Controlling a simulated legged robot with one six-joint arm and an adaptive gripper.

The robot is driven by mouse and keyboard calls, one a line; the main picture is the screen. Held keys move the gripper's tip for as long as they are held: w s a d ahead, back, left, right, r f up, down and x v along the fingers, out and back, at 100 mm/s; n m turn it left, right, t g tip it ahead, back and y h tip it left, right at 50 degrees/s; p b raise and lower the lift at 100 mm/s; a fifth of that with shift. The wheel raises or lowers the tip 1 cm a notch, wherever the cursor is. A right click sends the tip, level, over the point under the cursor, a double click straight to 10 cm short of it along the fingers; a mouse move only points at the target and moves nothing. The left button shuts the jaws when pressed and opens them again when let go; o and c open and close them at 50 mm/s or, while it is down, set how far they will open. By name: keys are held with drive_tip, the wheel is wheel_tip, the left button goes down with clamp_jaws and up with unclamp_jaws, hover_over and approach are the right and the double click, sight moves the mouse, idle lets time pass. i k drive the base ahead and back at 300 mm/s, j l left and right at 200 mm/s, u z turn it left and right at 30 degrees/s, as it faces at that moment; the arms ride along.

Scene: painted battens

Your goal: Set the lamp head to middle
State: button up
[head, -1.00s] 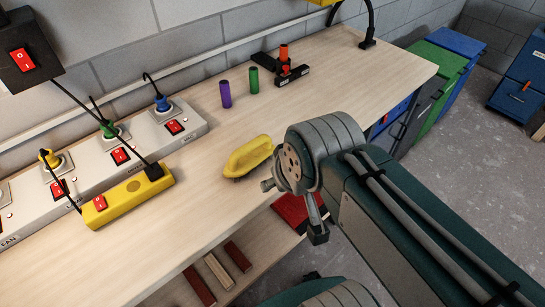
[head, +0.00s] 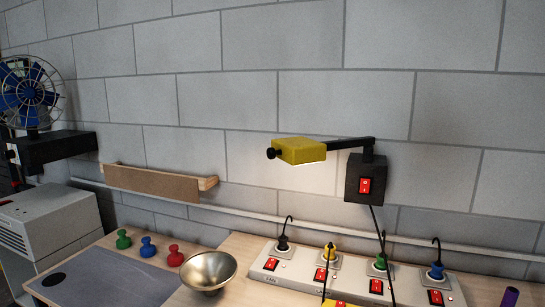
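The lamp is on the grey block wall in the head view. Its yellow lamp head (head: 301,151) has a black knob (head: 271,153) at its left end and hangs from a black arm (head: 350,142). The arm joins a black wall box (head: 366,178) with a red switch (head: 366,185). The head points to the left of the box, and the wall just below it is lit.
Below the lamp, a white power strip (head: 345,278) with coloured plugs and red switches lies on the bench. A metal bowl (head: 207,271) and coloured knobbed pieces (head: 148,247) stand left. A wooden wall shelf (head: 155,182) and blue fan (head: 27,95) are farther left.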

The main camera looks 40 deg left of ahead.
sight(300, 150)
drive_tip(key=u, duration=1.55)
